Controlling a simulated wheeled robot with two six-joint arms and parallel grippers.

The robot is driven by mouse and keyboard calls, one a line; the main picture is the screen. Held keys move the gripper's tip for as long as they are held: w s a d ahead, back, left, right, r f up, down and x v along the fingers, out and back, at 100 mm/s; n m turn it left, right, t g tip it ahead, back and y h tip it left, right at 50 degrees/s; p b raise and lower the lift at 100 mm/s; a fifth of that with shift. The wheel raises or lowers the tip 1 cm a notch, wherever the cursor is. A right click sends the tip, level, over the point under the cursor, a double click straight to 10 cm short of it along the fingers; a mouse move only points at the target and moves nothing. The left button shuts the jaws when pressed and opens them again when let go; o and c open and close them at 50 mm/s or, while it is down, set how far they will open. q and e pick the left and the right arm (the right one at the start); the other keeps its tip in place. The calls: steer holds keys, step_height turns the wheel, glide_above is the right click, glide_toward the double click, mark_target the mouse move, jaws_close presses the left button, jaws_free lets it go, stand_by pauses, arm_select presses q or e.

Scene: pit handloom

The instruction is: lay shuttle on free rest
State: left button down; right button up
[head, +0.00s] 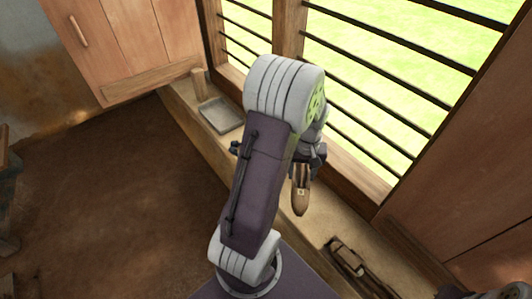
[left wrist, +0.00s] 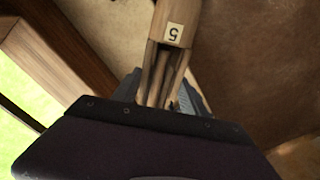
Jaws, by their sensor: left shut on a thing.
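A wooden shuttle (head: 300,200) with a pale tag hangs from my left gripper (head: 305,166) above the window ledge in the head view. In the left wrist view the shuttle (left wrist: 181,18) carries a tag marked 5. The left gripper's fingers (left wrist: 163,93) are shut on it, one on each side of its slotted body. A dark, long brown item (head: 348,259) lies on the ledge at the lower right; I cannot tell whether it is a rest, a shuttle or both. My arm hides part of the ledge. I do not see my right gripper.
A shallow grey tray (head: 220,115) and a small wooden block (head: 198,82) are on the ledge (head: 178,98) further left. The barred window (head: 375,75) stands behind it. A wooden cabinet (head: 125,40) is at the upper left. The brown floor (head: 120,200) looks clear.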

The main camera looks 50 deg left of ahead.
mark_target(299, 179)
arm_select(q)
steer(key=f, duration=0.2)
steer(key=s+f, duration=0.1)
steer(key=f, duration=0.1)
steer(key=shift+d+f+b, duration=0.1)
steer(key=shift+f+b, duration=0.2)
steer(key=shift+b, duration=0.05)
steer(key=f, duration=0.8)
steer(key=shift+w+b, duration=0.35)
steer(key=shift+w, duration=0.05)
steer(key=shift+s+f, duration=0.1)
steer(key=shift+f, duration=0.25)
step_height(299, 179, down, 4)
steer(key=shift+f, duration=0.25)
arm_select(e)
step_height(299, 179, down, 2)
steer(key=shift+s, duration=0.1)
arm_select(q)
steer(key=shift+b, duration=0.35)
arm_select(e)
steer(key=shift+f, duration=0.1)
arm_select(q)
steer(key=c, duration=0.6)
jaws_free()
